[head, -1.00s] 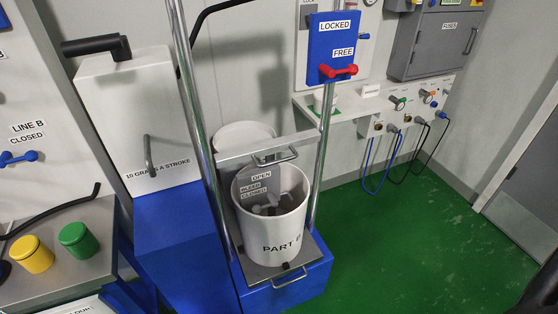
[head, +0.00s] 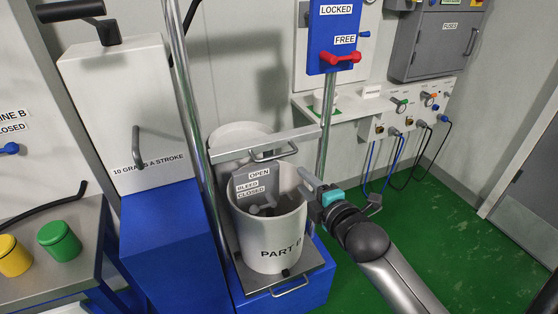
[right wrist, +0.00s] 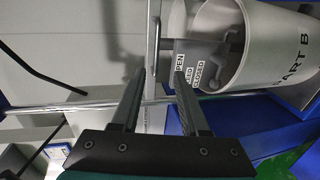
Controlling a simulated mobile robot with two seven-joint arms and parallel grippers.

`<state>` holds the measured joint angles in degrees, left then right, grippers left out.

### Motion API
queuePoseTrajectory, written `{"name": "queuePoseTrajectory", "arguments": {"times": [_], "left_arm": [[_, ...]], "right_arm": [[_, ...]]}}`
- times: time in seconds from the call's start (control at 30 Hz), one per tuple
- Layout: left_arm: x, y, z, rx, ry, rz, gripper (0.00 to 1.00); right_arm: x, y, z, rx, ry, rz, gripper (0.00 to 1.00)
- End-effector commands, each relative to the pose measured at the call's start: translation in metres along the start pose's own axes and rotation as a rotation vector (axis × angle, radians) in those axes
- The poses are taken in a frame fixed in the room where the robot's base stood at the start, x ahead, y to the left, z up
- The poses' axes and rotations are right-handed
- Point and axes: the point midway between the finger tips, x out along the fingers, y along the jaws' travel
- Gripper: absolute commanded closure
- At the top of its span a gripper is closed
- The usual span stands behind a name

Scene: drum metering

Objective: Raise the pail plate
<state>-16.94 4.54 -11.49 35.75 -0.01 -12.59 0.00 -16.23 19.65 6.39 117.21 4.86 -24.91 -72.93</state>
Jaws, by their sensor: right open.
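A white pail (head: 270,235) marked PART B stands on a flat metal plate (head: 243,282) with a front handle (head: 290,288), on a blue base. A grey crossbar (head: 230,154) with a bar handle (head: 273,156) spans the two posts above the pail. Grey parts and a tag reading OPEN, BLEED, CLOSED (head: 258,182) show at the pail's mouth. My right gripper (head: 306,181) is open and empty beside the pail's right rim. In the right wrist view its fingers (right wrist: 159,78) point toward the crossbar handle (right wrist: 155,48), with the pail (right wrist: 262,50) at right. My left gripper is out of view.
A blue panel (head: 330,22) with a red lever (head: 340,58), near the word FREE, is above the right post (head: 325,130). A white dispenser (head: 120,110) stands left. Hoses hang from the wall shelf (head: 375,105). Green floor at right is clear.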

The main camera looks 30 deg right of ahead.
Motion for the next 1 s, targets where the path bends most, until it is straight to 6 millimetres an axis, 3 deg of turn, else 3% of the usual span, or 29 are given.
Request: {"name": "queuePoseTrajectory", "arguments": {"times": [0.27,1.0], "left_arm": [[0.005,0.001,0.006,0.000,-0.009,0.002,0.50],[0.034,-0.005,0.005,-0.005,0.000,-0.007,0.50]], "right_arm": [[0.017,0.006,0.000,-0.014,0.001,0.013,0.56],[0.125,0.005,-0.001,-0.011,0.002,0.012,0.56]]}}
